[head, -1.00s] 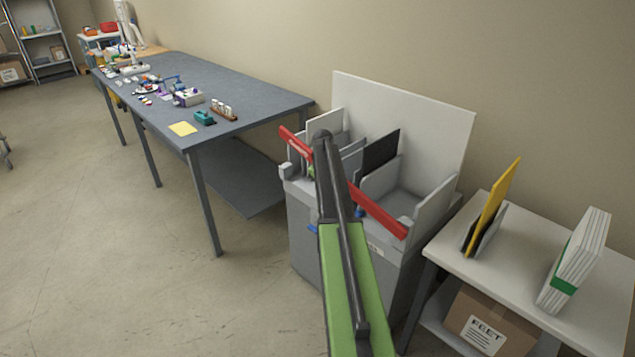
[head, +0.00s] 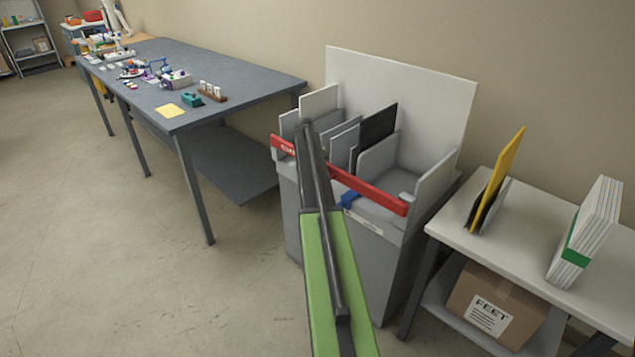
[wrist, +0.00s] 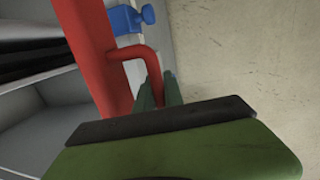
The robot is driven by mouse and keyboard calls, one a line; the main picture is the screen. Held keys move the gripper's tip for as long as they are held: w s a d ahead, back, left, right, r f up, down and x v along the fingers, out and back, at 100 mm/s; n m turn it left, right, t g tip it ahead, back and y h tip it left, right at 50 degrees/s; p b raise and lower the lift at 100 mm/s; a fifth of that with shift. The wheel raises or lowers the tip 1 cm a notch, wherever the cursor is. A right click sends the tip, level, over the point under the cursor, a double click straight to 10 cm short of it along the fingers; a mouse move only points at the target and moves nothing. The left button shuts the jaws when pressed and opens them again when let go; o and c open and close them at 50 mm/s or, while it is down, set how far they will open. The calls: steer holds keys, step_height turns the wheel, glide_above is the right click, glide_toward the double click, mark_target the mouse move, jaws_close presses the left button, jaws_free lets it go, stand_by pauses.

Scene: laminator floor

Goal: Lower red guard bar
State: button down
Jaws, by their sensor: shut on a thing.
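The red guard bar (head: 368,188) runs along the front of the grey bin unit (head: 335,240), close to its front top edge. It looks nearly in line with that edge. The arm hides part of its middle, and I cannot tell whether its left end touches the unit. In the wrist view the bar (wrist: 92,50) has a bent red handle (wrist: 140,54). My gripper (wrist: 158,92) is shut on this handle. In the head view my arm hides the gripper. A blue knob piece (wrist: 128,19) sits beside the bar; it also shows in the head view (head: 348,200).
Grey and black panels (head: 376,135) stand in the unit, before a white back board (head: 400,95). At right, a side table (head: 445,215) holds a yellow board (head: 497,180) and a white stack (head: 585,230). A long workbench (head: 235,75) stands left. The left floor is clear.

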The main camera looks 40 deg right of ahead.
steer(key=shift+w+a+f, duration=0.1)
steer(key=shift+w+a, duration=0.05)
steer(key=shift+a, duration=0.15)
steer(key=c, duration=1.5)
jaws_free()
steer(key=shift+d+f, duration=0.1)
steer(key=shift+f, duration=0.05)
steer(key=shift+o, duration=0.2)
steer(key=shift+d, duration=0.1)
steer(key=p+v, duration=1.7)
steer(key=shift+r, duration=0.3)
